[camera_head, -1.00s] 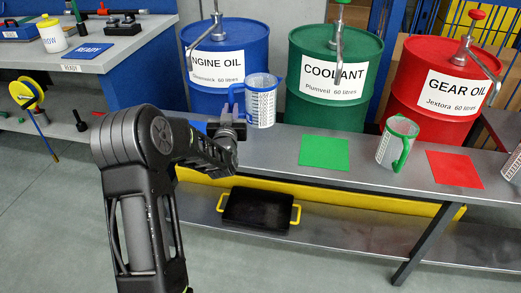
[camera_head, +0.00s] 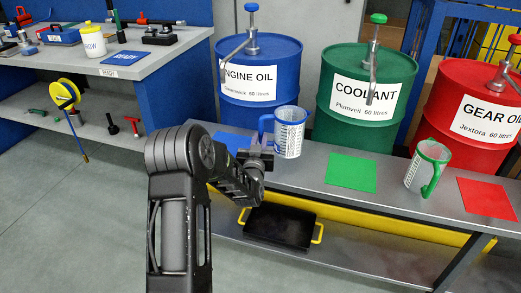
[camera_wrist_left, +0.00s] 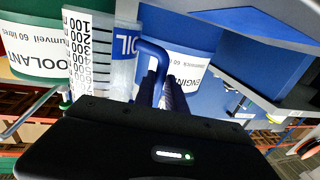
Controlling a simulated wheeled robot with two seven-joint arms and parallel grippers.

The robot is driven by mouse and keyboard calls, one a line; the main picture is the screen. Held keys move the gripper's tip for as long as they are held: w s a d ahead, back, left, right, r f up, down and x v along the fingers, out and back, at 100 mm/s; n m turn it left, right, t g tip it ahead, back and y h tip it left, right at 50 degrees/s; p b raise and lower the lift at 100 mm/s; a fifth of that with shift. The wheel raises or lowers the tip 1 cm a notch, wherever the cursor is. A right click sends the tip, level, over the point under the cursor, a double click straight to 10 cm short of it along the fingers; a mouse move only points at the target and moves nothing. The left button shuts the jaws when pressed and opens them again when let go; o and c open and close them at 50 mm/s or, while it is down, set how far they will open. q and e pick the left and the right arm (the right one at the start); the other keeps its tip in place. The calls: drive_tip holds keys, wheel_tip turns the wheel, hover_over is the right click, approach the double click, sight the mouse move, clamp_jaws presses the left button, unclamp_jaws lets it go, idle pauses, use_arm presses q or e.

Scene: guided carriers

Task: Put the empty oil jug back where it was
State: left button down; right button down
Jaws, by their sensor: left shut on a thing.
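The oil jug (camera_head: 289,135), clear with a white scale and a blue handle, is upright in front of the blue engine oil drum (camera_head: 258,85). My left gripper (camera_head: 262,152) is shut on its blue handle (camera_wrist_left: 150,62), left of the jug body. The jug body also shows in the left wrist view (camera_wrist_left: 88,55). A blue mat (camera_head: 230,140) lies on the bench (camera_head: 310,168) left of the jug, partly hidden by my arm. I cannot tell whether the jug's bottom touches the bench. My right gripper is out of view.
A green-handled jug (camera_head: 427,168) stands between the green mat (camera_head: 350,171) and red mat (camera_head: 487,198). The green coolant drum (camera_head: 365,98) and red gear oil drum (camera_head: 468,115) stand behind. A black tray (camera_head: 280,227) lies below. A workbench (camera_head: 150,65) is at left.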

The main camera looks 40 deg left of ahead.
use_arm(q)
drive_tip(key=shift+f, duration=1.85)
drive_tip(key=shift+f, duration=0.1)
drive_tip(key=c, duration=1.8)
unclamp_jaws()
drive_tip(key=shift+f+b, duration=0.1)
drive_tip(key=shift+b, duration=0.25)
drive_tip(key=shift+c, duration=0.2)
drive_tip(key=o, duration=0.5)
drive_tip(key=shift+c, duration=0.2)
drive_tip(key=shift+r, duration=0.2)
